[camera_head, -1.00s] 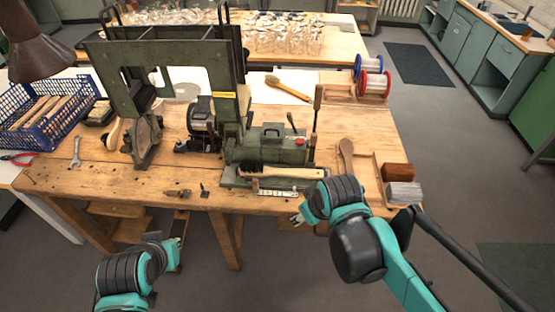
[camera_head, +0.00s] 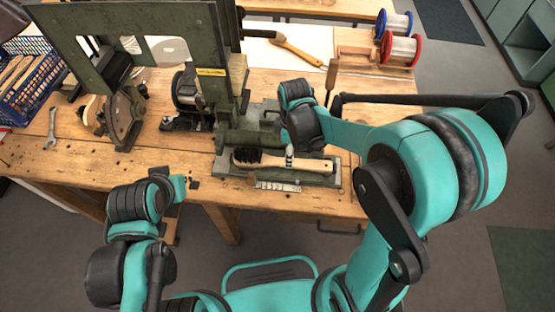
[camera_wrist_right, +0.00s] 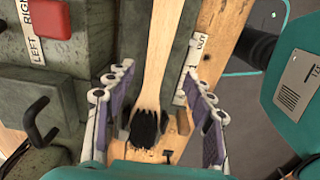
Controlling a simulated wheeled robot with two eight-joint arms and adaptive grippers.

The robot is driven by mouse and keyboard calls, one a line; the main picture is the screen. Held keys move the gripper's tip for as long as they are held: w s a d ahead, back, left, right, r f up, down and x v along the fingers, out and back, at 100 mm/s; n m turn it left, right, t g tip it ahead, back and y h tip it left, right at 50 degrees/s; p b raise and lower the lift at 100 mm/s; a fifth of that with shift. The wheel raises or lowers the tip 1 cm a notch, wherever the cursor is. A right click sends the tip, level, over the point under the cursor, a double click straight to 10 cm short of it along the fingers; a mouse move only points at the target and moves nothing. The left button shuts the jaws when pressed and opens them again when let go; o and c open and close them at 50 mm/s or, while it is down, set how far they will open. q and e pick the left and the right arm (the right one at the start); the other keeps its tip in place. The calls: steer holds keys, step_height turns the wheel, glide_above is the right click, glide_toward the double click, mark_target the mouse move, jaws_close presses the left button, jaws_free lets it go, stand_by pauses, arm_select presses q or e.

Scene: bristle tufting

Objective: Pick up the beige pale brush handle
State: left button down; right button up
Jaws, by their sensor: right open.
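The beige pale brush handle (camera_head: 312,166) lies lengthwise on the front of the green machine (camera_head: 236,172), with a black bristle tuft (camera_head: 262,157) at its left end. In the right wrist view the handle (camera_wrist_right: 163,50) runs between the fingers, with its dark bristles (camera_wrist_right: 145,130) near the palm side. My right gripper (camera_wrist_right: 157,76) is open, one finger on each side of the handle with gaps visible. In the head view its fingers (camera_head: 289,154) are over the handle, mostly hidden by the wrist. My left gripper (camera_head: 178,207) is low at the bench's front edge; its fingers are unclear.
The tall green frame (camera_head: 120,45) and machine body stand close to the handle. In the right wrist view, a red button (camera_wrist_right: 48,18) and black lever (camera_wrist_right: 40,122) are at left. Another wooden brush (camera_head: 297,51) lies at the back. A blue basket (camera_head: 38,85) stands at left.

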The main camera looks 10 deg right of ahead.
mark_target(282, 160)
steer(key=f+b, duration=0.1)
steer(key=f, duration=0.1)
steer(key=f+b, duration=0.1)
steer(key=f, duration=0.2)
steer(key=shift+w+d+f, duration=0.1)
steer(key=shift+w+d, duration=0.05)
steer(key=shift+w, duration=0.05)
jaws_close()
